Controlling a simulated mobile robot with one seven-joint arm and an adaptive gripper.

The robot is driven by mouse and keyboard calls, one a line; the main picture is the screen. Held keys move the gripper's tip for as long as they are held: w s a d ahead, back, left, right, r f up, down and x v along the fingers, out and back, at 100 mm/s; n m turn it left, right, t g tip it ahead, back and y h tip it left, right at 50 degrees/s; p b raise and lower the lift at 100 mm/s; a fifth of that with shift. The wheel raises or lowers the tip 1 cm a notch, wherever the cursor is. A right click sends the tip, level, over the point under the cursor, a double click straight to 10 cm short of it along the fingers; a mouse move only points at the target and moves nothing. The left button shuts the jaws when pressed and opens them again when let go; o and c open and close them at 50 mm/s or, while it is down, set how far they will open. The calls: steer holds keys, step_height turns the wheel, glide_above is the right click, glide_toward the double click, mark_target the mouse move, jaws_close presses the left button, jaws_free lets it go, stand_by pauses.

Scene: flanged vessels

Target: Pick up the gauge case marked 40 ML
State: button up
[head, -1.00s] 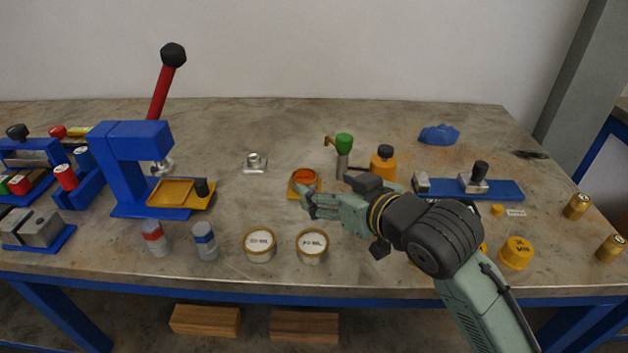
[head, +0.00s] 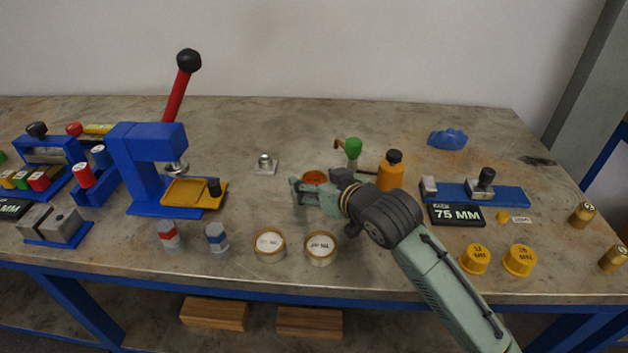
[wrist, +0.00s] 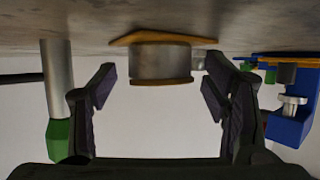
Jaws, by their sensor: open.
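Two round cases with white lids and gold rims stand near the table's front edge: the left case (head: 269,245) and the right case (head: 320,247). Their lids end in ML, but I cannot read the numbers surely. A third round vessel, with an orange top (head: 314,177), stands behind them, partly hidden by my gripper (head: 298,190). My gripper is open and low over the table beside it. In the wrist view, upside down, a grey flanged vessel (wrist: 160,62) on an orange plate shows between the open fingers, with gaps on both sides.
A green-topped post (head: 353,150) and an orange bottle (head: 390,172) stand close behind my arm. A blue press (head: 147,165) with a yellow tray is to the left.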

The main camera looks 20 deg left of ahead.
steer(key=c, duration=1.4)
